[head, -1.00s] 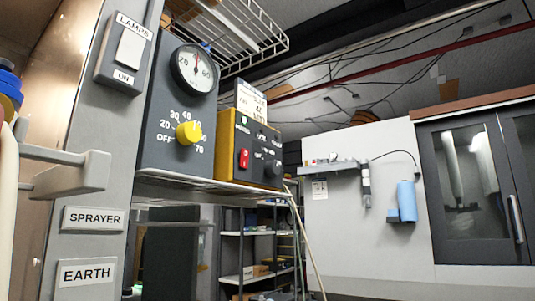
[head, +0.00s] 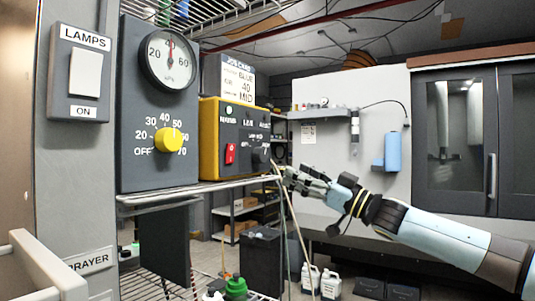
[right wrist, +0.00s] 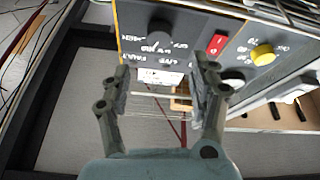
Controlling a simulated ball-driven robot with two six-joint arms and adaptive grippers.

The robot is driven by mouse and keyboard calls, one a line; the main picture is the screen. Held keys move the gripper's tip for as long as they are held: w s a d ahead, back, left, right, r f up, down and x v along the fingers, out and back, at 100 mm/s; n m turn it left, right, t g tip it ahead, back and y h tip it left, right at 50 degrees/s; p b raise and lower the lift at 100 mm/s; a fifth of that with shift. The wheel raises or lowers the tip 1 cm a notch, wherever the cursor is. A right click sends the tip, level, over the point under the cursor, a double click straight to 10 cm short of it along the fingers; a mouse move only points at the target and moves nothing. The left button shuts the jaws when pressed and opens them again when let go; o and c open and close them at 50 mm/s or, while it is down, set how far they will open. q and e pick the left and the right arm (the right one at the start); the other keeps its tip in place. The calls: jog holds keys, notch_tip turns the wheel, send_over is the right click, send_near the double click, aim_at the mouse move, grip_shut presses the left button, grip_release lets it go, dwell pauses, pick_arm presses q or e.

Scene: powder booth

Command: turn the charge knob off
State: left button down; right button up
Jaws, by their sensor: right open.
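A yellow knob (head: 168,140) sits on a dark grey panel (head: 135,100) below a round gauge (head: 170,60). Its dial runs from OFF to 70, and it seems turned toward the upper right, near 50. A yellow-sided control box (head: 209,140) beside it carries a black knob (head: 261,155) and a red switch (head: 230,153). I cannot read which knob is marked charge. My right gripper (head: 287,176) is open and empty, low and right of the box. In the right wrist view the gripper (right wrist: 163,68) faces the black knob (right wrist: 160,33), apart from it. My left gripper is out of view.
A wire shelf (head: 200,191) bears the panel and box. A job card (head: 237,80) stands on the box. A pale hose (head: 296,220) hangs by the shelf's right end. A LAMPS switch (head: 85,73) and a beige bracket (head: 40,270) are at the left.

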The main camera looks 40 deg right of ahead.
aim_at(264, 157)
jog(key=p+x, duration=0.3)
jog(key=x, duration=0.5)
jog(key=shift+w+r+p, duration=0.2)
jog(key=shift+w+p, duration=0.15)
jog(key=shift+w+a+r, duration=0.1)
jog(key=shift+w+a, duration=0.2)
jog(key=shift+w, duration=0.3)
jog(key=c, duration=1.1)
jog(key=shift+c, duration=0.2)
